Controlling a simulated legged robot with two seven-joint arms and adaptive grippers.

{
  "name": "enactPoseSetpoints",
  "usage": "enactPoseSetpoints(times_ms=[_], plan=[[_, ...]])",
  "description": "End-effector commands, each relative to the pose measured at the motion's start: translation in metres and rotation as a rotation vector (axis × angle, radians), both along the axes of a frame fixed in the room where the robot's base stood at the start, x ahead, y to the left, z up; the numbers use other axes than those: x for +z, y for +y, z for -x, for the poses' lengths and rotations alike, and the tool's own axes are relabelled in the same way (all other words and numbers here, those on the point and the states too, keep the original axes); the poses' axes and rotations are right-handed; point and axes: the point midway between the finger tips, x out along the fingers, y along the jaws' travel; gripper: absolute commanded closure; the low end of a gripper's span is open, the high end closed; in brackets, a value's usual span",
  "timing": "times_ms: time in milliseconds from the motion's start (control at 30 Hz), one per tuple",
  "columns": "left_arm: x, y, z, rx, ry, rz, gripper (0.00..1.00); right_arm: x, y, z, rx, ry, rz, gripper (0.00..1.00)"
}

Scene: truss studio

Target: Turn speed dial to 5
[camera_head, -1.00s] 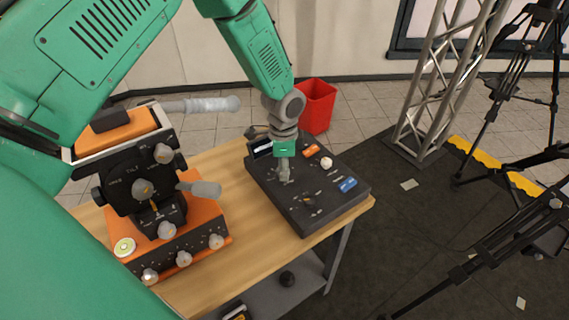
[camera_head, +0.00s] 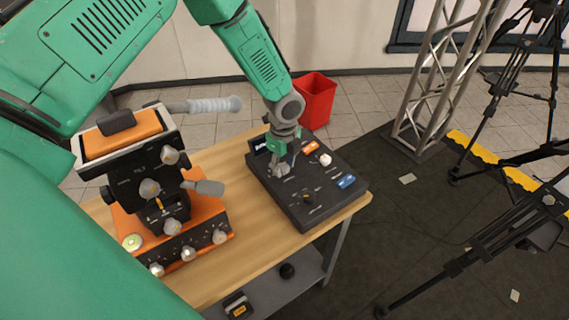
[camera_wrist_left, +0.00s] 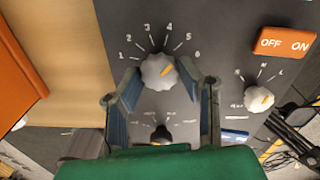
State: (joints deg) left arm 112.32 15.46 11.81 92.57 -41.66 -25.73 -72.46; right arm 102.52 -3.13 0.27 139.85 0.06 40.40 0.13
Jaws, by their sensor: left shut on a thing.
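The dark control box (camera_head: 335,205) lies on the wooden table. In the left wrist view, the grey speed dial (camera_wrist_left: 155,68) has an orange pointer mark and a scale from 1 to 6 around its upper side. The mark points up and right, roughly between 5 and 6. My left gripper (camera_head: 281,167) is over the box's far left part. In the left wrist view its two fingers (camera_wrist_left: 158,84) are shut on the dial from both sides. In the head view the gripper mostly hides the dial. My right gripper is not in view.
A smaller knob (camera_wrist_left: 259,99) and an orange OFF/ON switch (camera_wrist_left: 285,43) are right of the dial. A black knob (camera_wrist_left: 160,134) is below it. An orange-and-black device (camera_head: 165,225) with levers stands left on the table. A red bin (camera_head: 318,100) stands behind.

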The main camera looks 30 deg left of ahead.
Motion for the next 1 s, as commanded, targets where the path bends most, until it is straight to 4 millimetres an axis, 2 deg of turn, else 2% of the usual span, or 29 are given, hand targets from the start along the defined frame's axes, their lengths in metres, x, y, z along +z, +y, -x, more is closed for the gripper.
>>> enactPoseSetpoints(times_ms=[300, 733, 767, 800, 833, 1000], plan=[[-0.0011, 0.0018, -0.0009, -0.083, -0.002, -0.002, 0.97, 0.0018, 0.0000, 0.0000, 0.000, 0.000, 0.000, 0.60], [-0.0014, 0.0015, -0.0011, -0.090, -0.002, -0.001, 0.97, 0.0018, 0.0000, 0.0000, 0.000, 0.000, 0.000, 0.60], [-0.0014, 0.0015, -0.0011, -0.090, -0.002, -0.001, 0.65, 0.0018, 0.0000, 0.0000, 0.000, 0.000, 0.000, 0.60], [-0.0014, 0.0014, -0.0010, -0.090, -0.002, -0.001, 0.51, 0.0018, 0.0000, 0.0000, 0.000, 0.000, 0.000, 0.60], [-0.0014, 0.0015, -0.0009, -0.090, -0.002, -0.001, 0.48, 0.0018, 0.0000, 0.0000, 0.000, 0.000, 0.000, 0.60], [-0.0004, 0.0008, -0.0001, -0.091, -0.002, -0.001, 0.48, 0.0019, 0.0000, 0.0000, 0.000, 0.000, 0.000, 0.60]])
